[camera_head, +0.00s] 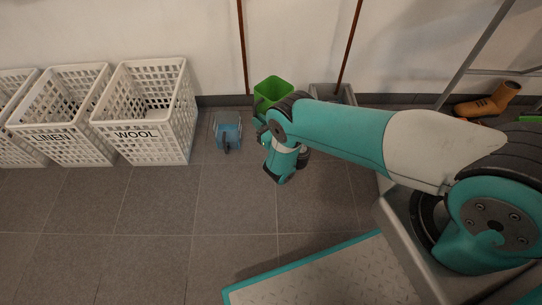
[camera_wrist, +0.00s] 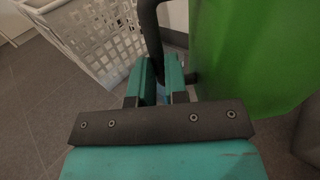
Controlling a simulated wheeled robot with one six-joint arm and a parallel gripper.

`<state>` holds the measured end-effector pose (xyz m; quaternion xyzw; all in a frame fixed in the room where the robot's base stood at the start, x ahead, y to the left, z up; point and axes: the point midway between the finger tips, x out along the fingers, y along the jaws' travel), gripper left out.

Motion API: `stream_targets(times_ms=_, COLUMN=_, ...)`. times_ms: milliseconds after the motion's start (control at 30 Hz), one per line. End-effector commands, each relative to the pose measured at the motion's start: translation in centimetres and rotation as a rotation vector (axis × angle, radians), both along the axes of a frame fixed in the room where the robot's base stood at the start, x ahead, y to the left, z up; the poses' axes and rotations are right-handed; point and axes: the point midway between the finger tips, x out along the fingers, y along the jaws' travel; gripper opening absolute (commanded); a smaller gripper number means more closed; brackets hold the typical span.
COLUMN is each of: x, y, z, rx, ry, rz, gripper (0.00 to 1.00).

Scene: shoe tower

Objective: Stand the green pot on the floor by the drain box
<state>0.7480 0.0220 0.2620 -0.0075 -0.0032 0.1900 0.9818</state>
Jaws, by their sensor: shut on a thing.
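The green pot (camera_head: 271,91) is by the wall in the head view, upright, with its open top showing. Its lower part is hidden by my arm. In the wrist view its green side (camera_wrist: 255,55) fills the right. My gripper (camera_wrist: 160,78) is shut on a dark curved handle (camera_wrist: 149,28) beside the pot; a short dark stub joins the handle side to the pot. Whether the pot touches the floor is hidden. A grey box (camera_head: 346,93) stands against the wall right of the pot, partly behind my arm. I cannot tell if it is the drain box.
A small blue container (camera_head: 228,135) with a dark handle stands on the floor left of the pot. White crates, one marked WOOL (camera_head: 140,128), one LINEN (camera_head: 52,135), stand further left. Brown boots (camera_head: 490,101) are at right. The front floor is clear.

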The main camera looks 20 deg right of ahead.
Motion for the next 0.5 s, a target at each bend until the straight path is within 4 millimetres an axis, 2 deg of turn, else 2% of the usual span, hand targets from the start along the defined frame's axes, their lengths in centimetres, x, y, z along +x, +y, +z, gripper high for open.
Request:
stream_targets(times_ms=167, x=0.0, y=-0.1, z=-2.5, rx=0.000, ry=0.000, rz=0.000, gripper=0.00)
stream_targets(times_ms=500, x=0.0, y=0.0, z=-9.8, rx=0.001, ry=0.000, rz=0.000, gripper=0.00)
